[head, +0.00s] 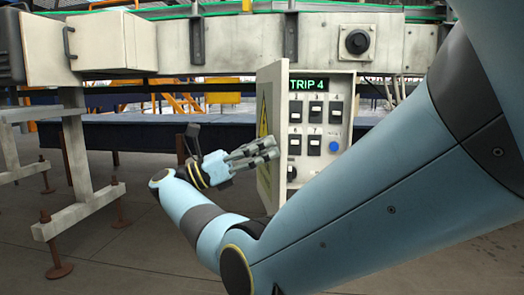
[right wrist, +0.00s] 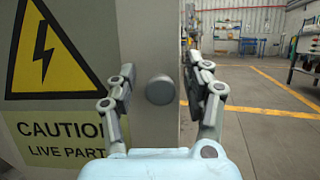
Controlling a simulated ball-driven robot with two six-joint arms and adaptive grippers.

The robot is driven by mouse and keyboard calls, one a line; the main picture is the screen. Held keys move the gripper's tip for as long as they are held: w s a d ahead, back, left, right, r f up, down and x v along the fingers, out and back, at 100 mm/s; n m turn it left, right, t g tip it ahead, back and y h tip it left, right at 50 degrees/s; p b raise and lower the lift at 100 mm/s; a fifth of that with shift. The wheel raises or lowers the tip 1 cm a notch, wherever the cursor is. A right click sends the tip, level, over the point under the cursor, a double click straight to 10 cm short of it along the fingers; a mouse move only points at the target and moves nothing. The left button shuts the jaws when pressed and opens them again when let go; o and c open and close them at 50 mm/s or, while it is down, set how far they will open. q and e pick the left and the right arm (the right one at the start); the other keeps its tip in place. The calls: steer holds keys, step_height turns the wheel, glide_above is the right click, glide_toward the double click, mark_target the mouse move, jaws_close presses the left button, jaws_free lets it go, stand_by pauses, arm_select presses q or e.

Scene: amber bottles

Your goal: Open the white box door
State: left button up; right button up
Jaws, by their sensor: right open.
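The white box (head: 321,128) has its door (head: 272,105) swung out on its left side, showing the switch panel inside. The door stands roughly edge-on in the head view, its outer face with the yellow warning sign turned left. My right gripper (head: 272,149) is at that outer face, in front of part of the door. In the right wrist view, the open right gripper (right wrist: 163,88) has its fingers on either side of the round grey knob (right wrist: 160,90) on the door (right wrist: 143,30). I cannot tell whether either finger touches the knob. My left gripper is not in view.
The box panel has a green "TRIP 4" display (head: 307,84), several switches and a blue button (head: 334,146). A grey beam (head: 265,40) runs above, and a metal stand (head: 75,160) is at the left. Open floor (right wrist: 265,140) shows beyond the door.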

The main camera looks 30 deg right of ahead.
step_height(320, 180, up, 9)
steer(key=shift+r, duration=0.15)
